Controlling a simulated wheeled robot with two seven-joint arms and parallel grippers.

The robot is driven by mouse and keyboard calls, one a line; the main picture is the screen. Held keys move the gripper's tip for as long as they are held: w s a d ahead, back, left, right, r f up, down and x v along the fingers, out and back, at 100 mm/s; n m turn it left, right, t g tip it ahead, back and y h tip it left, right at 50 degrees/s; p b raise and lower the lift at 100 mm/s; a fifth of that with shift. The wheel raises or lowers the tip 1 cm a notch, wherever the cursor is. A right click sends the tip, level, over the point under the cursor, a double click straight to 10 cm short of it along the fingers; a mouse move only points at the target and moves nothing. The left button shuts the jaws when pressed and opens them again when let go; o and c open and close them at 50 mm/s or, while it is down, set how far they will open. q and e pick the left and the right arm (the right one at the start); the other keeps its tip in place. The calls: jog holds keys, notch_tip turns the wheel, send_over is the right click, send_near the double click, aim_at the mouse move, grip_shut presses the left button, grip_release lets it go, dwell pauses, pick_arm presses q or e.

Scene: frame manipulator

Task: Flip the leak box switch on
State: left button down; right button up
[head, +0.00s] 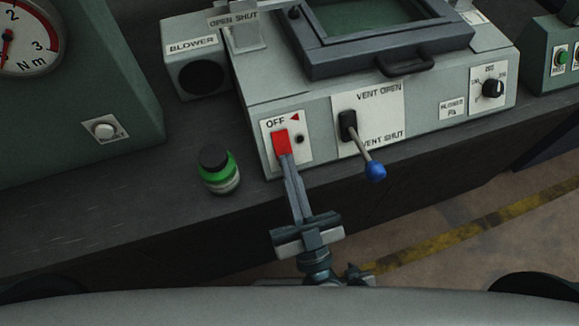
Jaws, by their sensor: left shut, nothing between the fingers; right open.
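The leak box (330,110) is a grey-green unit with a framed window on top. On its front left is a white plate marked OFF, with a small red arrow. A red switch (281,142) is set on this plate, beside a small black dot. My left gripper (286,158) is shut, with its fingers pointing up the picture and the tips at the lower edge of the red switch. I cannot tell whether they touch it. The fingertips hide the switch's lower end. I do not make out my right gripper.
A lever with a blue knob (375,171) sticks out right of the switch, on a VENT OPEN / VENT SHUT plate. A green bottle with a black cap (216,170) stands left on the dark bench. A blower box (194,66) and a black dial (493,88) are nearby.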

pick_arm(q)
jog(key=shift+w+a+f+t+b, duration=0.1)
jog(key=shift+w+f+t+b, duration=0.25)
jog(key=shift+f+b, duration=0.3)
jog(key=shift+s+r, duration=0.1)
jog(key=shift+r, duration=0.3)
pick_arm(e)
jog(key=shift+s+d+f+g, duration=0.3)
jog(key=shift+d, duration=0.15)
pick_arm(q)
jog(key=shift+s+r+p, duration=0.1)
jog(key=shift+p, duration=0.25)
pick_arm(e)
jog(key=shift+r, duration=0.1)
